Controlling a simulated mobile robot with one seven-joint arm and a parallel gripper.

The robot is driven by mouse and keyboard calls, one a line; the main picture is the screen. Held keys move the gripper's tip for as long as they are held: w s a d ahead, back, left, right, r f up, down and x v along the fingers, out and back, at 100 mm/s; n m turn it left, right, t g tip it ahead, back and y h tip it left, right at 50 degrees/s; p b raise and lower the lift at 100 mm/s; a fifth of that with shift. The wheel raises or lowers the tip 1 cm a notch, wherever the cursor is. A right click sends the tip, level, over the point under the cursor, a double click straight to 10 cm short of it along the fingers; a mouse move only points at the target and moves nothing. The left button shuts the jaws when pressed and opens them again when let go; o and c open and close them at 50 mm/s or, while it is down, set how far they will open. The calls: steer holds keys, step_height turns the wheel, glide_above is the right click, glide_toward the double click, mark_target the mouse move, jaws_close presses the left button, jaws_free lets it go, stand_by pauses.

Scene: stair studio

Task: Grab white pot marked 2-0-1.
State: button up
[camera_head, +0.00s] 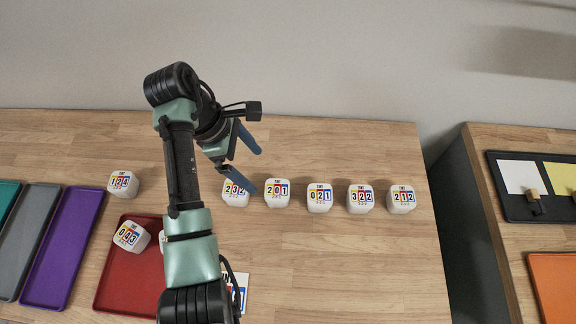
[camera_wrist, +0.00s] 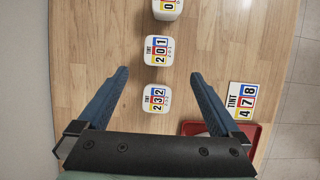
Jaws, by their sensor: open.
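The white pot marked 2-0-1 (camera_head: 277,194) stands upright on the wooden table, in a row of white pots. It also shows in the wrist view (camera_wrist: 159,52), beyond the fingertips. The pot marked 2-3-2 (camera_head: 236,194) stands just left of it in the head view; in the wrist view that pot (camera_wrist: 156,97) lies between the lines of my fingers. My gripper (camera_head: 257,168) is open and empty, above the table beside the 2-3-2 and 2-0-1 pots. In the wrist view both blue fingers of my gripper (camera_wrist: 159,75) are spread wide.
Pots 0-2-1 (camera_head: 320,199), 3-2-2 (camera_head: 361,200) and 2-1-2 (camera_head: 401,200) continue the row rightward. A red tray (camera_head: 103,285) holds pot 0-4-3 (camera_head: 131,237) and another pot partly hidden by my arm. Pot 1-2-4 (camera_head: 123,184) stands behind the tray. The table's front right is clear.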

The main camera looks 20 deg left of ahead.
mark_target(277, 189)
steer(key=b+x, duration=0.3)
steer(key=x, duration=0.9)
steer(key=shift+w+d+f, duration=0.2)
steer(key=shift+d+f, duration=0.05)
steer(key=shift+r, duration=0.1)
steer(key=c, duration=1.4)
